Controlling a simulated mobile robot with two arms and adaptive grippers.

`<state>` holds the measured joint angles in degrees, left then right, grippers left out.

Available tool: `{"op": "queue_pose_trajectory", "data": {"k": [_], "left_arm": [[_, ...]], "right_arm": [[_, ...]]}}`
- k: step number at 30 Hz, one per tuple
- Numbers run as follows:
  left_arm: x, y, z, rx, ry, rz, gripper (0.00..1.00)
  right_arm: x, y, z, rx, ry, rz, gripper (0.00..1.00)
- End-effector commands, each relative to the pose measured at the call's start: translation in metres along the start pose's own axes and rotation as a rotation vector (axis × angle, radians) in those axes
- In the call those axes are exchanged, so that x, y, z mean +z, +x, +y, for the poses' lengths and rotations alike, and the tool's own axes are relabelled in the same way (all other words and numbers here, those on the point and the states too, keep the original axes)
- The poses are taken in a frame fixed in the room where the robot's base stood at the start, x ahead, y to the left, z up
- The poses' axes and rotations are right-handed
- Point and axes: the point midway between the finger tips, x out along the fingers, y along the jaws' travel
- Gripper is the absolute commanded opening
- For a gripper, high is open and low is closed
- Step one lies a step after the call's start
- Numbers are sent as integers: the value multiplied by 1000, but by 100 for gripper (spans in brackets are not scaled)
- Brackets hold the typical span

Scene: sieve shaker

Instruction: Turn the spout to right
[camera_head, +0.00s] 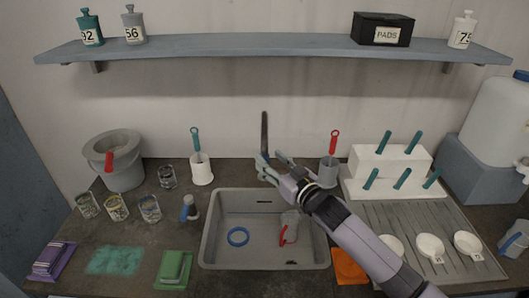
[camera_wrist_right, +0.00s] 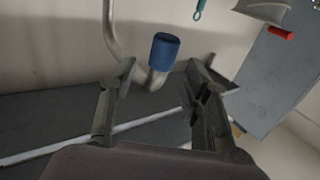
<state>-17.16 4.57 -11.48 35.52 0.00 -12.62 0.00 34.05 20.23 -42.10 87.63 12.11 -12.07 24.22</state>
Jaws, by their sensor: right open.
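The spout (camera_head: 264,133) stands behind the sink (camera_head: 206,232). In the head view it shows as a dark upright pipe, and its lower part is hidden behind my gripper. In the right wrist view the spout (camera_wrist_right: 110,35) is a bent grey metal pipe with a blue cap (camera_wrist_right: 164,51) on its end. My right gripper (camera_head: 269,160) reaches in from the lower right to the pipe. Its fingers are open; in the wrist view the gripper (camera_wrist_right: 160,76) has the blue end just ahead, between its fingertips. I cannot tell whether they touch. My left gripper is out of view.
A blue ring (camera_head: 238,237) and a red-handled jug (camera_head: 290,225) lie in the sink. A white cup (camera_head: 201,170) with a brush stands left of the spout, a grey cup (camera_head: 328,172) right. A shelf (camera_head: 250,47) runs above. A white rack (camera_head: 390,163) stands at right.

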Motion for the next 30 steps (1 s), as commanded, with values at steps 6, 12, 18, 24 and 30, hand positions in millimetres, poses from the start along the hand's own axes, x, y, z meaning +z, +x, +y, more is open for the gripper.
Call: {"op": "queue_pose_trajectory", "data": {"k": [6,12,18,24,30], "left_arm": [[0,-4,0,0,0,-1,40],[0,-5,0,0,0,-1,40],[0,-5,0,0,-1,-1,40],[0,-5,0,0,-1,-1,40],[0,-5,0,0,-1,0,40]], "right_arm": [[-1,28,0,0,0,0,44],[0,37,-1,-1,-1,-1,44],[0,38,-1,-1,-1,0,44],[0,38,0,-1,0,0,35],[0,38,0,0,0,-1,22]]}}
